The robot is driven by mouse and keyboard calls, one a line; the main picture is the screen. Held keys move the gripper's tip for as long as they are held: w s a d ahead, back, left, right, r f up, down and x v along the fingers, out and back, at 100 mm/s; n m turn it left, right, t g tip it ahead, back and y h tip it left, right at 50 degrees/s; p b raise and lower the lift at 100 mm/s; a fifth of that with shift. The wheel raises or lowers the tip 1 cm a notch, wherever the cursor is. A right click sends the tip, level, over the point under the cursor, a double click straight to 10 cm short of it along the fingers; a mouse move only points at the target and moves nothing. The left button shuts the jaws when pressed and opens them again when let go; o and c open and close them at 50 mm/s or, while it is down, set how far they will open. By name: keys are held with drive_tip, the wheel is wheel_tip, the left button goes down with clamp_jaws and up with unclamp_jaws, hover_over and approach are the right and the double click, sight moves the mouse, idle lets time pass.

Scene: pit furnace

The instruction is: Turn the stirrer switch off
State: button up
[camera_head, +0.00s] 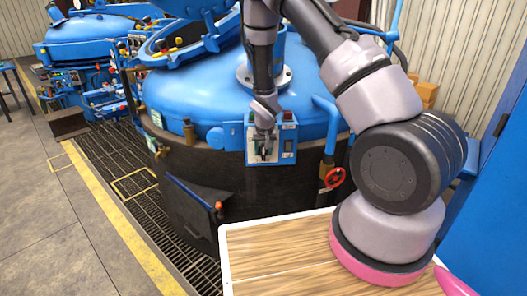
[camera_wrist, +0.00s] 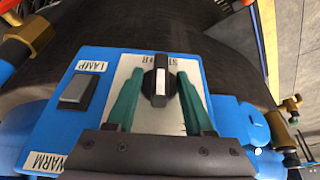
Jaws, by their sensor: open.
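The stirrer switch (camera_wrist: 160,80) is a black rotary knob with a white mark, on a light plate in the wrist view. The lettering above it is partly hidden and reads upside down. The plate sits on a blue control box (camera_head: 284,158) on the side of the dark furnace vessel. My gripper (camera_wrist: 155,88) is open, with one green finger on each side of the knob. The fingers stand apart from it, with a gap showing on both sides. In the head view my gripper (camera_head: 265,150) is in front of the box and hides the knob.
A dark rocker switch (camera_wrist: 76,91) labelled LAMP sits left of the knob in the wrist view, with a WARM label (camera_wrist: 46,162) below. A red handwheel (camera_head: 335,177) and blue pipe stand right of the box. A wooden-topped table (camera_head: 285,255) is in front.

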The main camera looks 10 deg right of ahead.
drive_tip(key=shift+c, duration=0.3)
clamp_jaws()
drive_tip(key=shift+a+h, duration=0.15)
drive_tip(key=shift+h, duration=0.15)
drive_tip(key=h, duration=0.3)
drive_tip(key=shift+a+f+n, duration=0.1)
drive_tip(key=shift+a+n, duration=0.2)
drive_tip(key=shift+n, duration=0.1)
drive_tip(key=n+h, duration=0.1)
drive_tip(key=h, duration=0.3)
drive_tip(key=shift+a+f+g+h, duration=0.1)
drive_tip(key=shift+f+g+h, duration=0.05)
drive_tip(key=shift+g+h, duration=0.25)
drive_tip(key=shift+o, duration=0.3)
unclamp_jaws()
